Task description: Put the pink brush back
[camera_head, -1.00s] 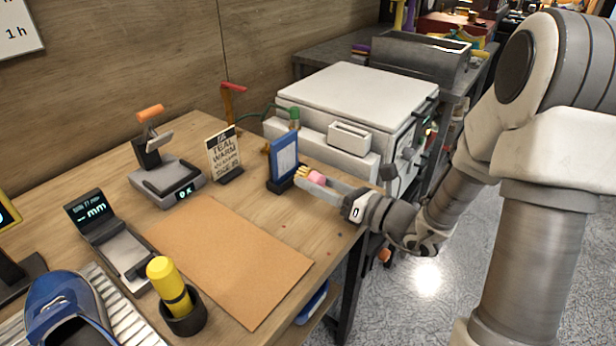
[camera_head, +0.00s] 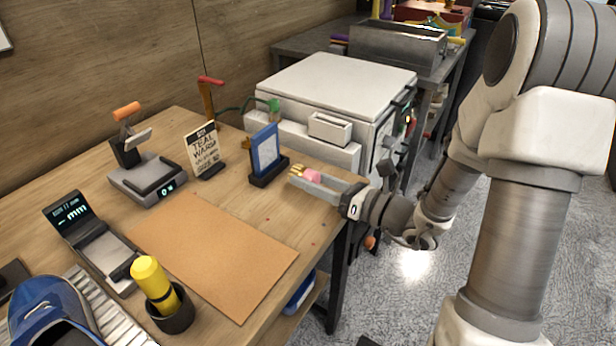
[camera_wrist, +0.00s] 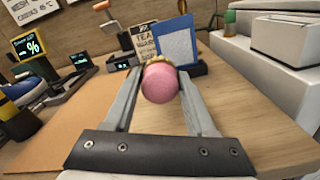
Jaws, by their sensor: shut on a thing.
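The pink brush (camera_head: 311,176) is held between the fingers of my gripper (camera_head: 305,179), over the right end of the wooden table. In the wrist view the brush's round pink end (camera_wrist: 160,84) faces the camera, with a tan part behind it at the fingertips (camera_wrist: 160,72). The far side of the brush is hidden. My gripper is shut on it. A blue framed card (camera_head: 265,150) on a dark stand is just left of the fingertips in the head view. I cannot tell whether the brush touches the table.
A yellow bottle sits in a dark round cup (camera_head: 171,312) at the front. A brown mat (camera_head: 215,255) lies bare mid-table. A scale (camera_head: 148,180), a lettered sign (camera_head: 203,152) and a white machine (camera_head: 340,85) stand behind. A blue sneaker (camera_head: 50,310) is at the left.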

